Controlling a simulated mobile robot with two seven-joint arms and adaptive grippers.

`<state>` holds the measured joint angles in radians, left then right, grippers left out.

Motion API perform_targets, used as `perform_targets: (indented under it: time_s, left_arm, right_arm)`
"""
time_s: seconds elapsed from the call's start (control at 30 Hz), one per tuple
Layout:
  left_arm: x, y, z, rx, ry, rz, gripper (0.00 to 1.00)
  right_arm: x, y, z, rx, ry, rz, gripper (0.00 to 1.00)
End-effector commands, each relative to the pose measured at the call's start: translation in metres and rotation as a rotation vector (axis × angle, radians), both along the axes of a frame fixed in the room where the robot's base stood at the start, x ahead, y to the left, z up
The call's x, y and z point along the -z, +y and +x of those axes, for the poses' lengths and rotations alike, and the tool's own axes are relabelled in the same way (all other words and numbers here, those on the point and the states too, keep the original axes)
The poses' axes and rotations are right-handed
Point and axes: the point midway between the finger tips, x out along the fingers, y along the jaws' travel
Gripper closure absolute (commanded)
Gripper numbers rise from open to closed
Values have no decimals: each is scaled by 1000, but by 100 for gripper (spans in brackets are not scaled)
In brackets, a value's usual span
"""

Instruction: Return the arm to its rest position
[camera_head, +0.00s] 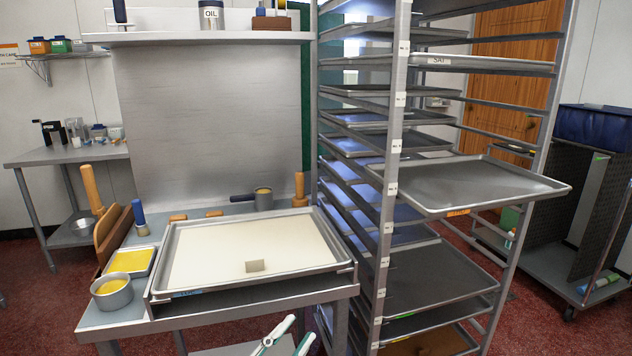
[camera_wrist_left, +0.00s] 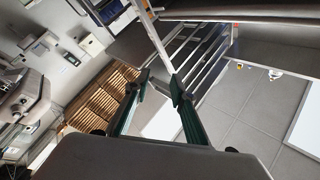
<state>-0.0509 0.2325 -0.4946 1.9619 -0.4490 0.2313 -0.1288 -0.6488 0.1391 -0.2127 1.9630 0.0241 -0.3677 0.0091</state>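My left gripper (camera_head: 292,332) shows at the bottom edge of the head view, in front of the steel table and below its front edge. Its two pale and green fingers stand apart, with nothing between them. In the left wrist view the green fingers (camera_wrist_left: 160,82) are also spread, with an empty gap between the tips. The rest of the left arm is cut off by the frame. My right gripper is in neither view.
A steel table (camera_head: 115,317) carries a large tray (camera_head: 160,286) with a pale sheet and a small tag, a cup (camera_head: 112,299) and a yellow-filled pan (camera_head: 137,272). A tall rack (camera_head: 388,190) stands to the right, with one tray (camera_head: 550,186) jutting out. Red floor lies around.

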Motion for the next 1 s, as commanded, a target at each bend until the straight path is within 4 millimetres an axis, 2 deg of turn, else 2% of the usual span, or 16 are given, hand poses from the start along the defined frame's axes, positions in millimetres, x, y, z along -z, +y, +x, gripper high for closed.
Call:
perform_targets:
  time_s: [0.03,0.17,0.23,0.4,0.5,0.6,0.73,1.0]
  left_arm:
    - [34,15,-1,-45,107,-15,76]
    - [115,53,-13,-153,360,-39,76]
    - [157,73,-27,-205,490,-47,76]
    - [251,115,-80,-320,783,-62,76]
    - [293,135,-116,-373,924,-66,76]
    - [321,148,-145,-411,1026,-67,76]
    - [341,158,-168,-439,1102,-69,76]
    - [346,161,-174,-446,1121,-68,76]
  right_arm:
    - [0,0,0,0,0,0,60]
    - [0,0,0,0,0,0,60]
    - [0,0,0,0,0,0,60]
    - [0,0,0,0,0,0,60]
    - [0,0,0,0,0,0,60]
    - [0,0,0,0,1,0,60]
    - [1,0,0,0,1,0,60]
    - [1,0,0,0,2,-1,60]
